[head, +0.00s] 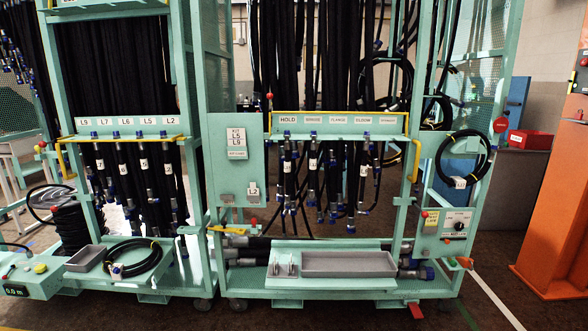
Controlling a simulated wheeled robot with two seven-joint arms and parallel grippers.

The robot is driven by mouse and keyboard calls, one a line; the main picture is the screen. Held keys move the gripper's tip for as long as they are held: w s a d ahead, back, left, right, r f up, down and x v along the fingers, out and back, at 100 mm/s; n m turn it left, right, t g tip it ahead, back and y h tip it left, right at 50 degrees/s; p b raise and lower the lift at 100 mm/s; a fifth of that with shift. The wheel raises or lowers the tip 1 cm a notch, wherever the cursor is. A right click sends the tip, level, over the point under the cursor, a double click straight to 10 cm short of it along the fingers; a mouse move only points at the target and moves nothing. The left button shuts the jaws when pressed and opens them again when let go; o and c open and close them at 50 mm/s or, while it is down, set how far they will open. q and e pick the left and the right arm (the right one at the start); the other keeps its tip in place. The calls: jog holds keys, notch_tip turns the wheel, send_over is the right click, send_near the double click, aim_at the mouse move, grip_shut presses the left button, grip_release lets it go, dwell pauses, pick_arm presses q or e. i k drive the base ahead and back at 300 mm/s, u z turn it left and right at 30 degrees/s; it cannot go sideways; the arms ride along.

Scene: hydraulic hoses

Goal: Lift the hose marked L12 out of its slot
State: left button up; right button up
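No hose tag in the head view reads clearly as L12, so I cannot tell which hose it is. Black hoses (137,170) with small white tags hang in the slots of the left rack, under a label strip (125,122) with marks that look like L7, L6, L5 and L2. More tagged hoses (313,175) hang in the middle rack under a strip starting with HOLD (289,119). A coiled hose (487,160) hangs at the right with a white tag too small to read surely. Neither of my grippers is in view.
A grey tray (350,264) sits on the middle rack's lower shelf. A coiled hose (135,270) and a small grey bin (86,258) lie on the left ledge. Yellow bars (414,160) edge the racks. An orange post (562,200) stands at right. Floor in front is mostly clear.

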aim_at(311, 198)
jog(key=z, duration=0.15)
jog(key=i, duration=2.45)
jog(key=u, duration=0.15)
